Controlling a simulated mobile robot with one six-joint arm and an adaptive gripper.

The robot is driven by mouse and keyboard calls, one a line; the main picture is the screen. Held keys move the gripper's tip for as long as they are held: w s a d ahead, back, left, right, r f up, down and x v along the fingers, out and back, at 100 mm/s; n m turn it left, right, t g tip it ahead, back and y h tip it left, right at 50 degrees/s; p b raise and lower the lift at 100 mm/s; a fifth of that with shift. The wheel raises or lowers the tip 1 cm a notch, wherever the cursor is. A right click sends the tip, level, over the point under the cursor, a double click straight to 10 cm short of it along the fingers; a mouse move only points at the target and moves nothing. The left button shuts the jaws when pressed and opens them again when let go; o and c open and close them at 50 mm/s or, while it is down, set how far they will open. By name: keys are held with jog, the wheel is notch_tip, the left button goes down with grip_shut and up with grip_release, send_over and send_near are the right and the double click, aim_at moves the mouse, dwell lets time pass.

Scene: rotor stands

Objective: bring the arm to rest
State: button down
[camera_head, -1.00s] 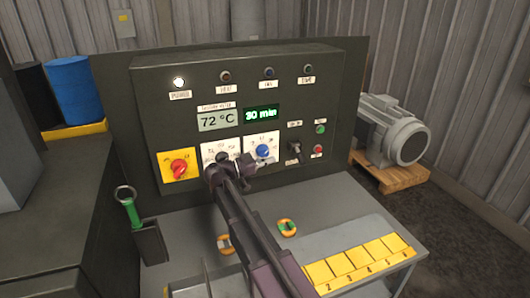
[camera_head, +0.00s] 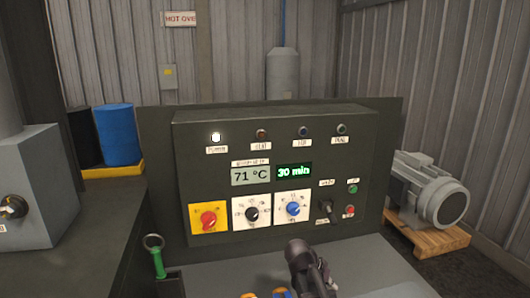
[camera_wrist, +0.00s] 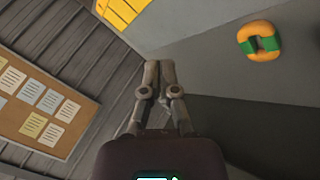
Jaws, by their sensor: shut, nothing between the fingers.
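My gripper (camera_wrist: 159,72) is shut and empty in the wrist view, its two fingers together. In the head view my arm's end (camera_head: 305,265) shows at the bottom, in front of the control panel (camera_head: 370,135) and apart from it; the fingers are hard to make out there. The panel has a red knob on yellow (camera_head: 208,219), a black dial (camera_head: 252,214) and a blue dial (camera_head: 292,209). Its displays read 71 °C and 30 min, and a white lamp (camera_head: 216,137) is lit.
A green-handled ring tool (camera_head: 158,262) stands at the lower left. A grey motor (camera_head: 430,190) sits on a pallet at right, a blue drum (camera_head: 118,134) at left. The wrist view shows an orange and green ring (camera_wrist: 263,40) and a notice board (camera_wrist: 22,125).

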jog(key=s+a+f+n+y, duration=0.3)
jog(key=s+n+y, duration=0.3)
jog(key=s, duration=0.3)
jog(key=shift+s+a+f+g+y, duration=0.25)
jog(key=shift+f+y, duration=0.25)
jog(key=shift+y, duration=0.3)
dwell(1.5)
